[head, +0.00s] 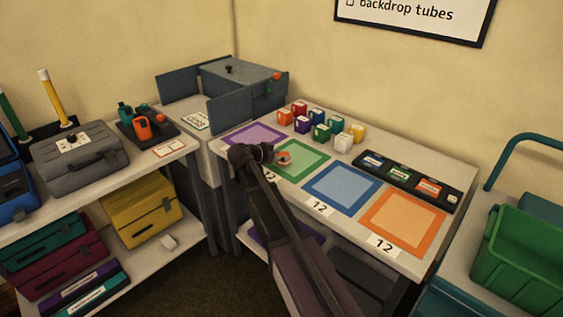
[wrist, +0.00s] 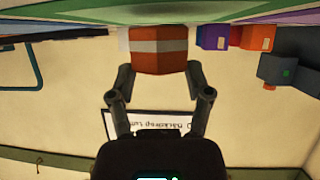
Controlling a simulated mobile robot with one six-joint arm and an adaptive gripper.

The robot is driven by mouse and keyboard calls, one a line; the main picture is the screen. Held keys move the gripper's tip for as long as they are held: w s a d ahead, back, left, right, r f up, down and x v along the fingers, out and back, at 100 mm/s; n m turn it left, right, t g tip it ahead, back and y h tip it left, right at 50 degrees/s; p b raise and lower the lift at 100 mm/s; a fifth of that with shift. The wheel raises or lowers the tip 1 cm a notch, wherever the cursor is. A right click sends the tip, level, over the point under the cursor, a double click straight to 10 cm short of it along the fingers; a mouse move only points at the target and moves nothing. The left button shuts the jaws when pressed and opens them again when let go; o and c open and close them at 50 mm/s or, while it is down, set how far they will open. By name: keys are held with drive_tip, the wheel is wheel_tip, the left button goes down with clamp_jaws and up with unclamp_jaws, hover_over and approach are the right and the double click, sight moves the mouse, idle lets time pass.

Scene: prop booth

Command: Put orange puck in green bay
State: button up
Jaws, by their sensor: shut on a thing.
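The orange puck (head: 284,159), with a pale band, is between the fingers of my gripper (head: 270,154). In the wrist view, which is upside down, my gripper (wrist: 158,78) is shut on the sides of the puck (wrist: 158,62). The green bay (head: 313,155) is a green-bordered square with a paler middle on the table. The puck shows over this bay in the head view, close to its surface. I cannot tell whether it touches. My arm hides the bay's near left part.
A purple bay (head: 255,135) lies to the left, with a blue bay (head: 341,190) and an orange bay (head: 402,222) to the right. Several small coloured boxes (head: 321,132) stand behind the green bay. A black labelled strip (head: 398,172) lies behind the blue and orange bays.

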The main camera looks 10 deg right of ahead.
drive_tip(key=shift+f, duration=0.55)
drive_tip(key=shift+f+b, duration=0.15)
drive_tip(key=shift+b, duration=0.25)
drive_tip(key=o, duration=1.2)
drive_tip(key=shift+r, duration=0.2)
drive_tip(key=shift+s+a+r+p, duration=0.1)
drive_tip(key=shift+a+r+p, duration=0.05)
drive_tip(key=shift+p, duration=0.2)
drive_tip(key=p+v, duration=0.4)
drive_tip(key=v, duration=0.7)
drive_tip(key=shift+s+a+p, duration=0.15)
drive_tip(key=shift+a+p, duration=0.05)
drive_tip(key=shift+p, duration=0.2)
drive_tip(key=shift+r, duration=0.1)
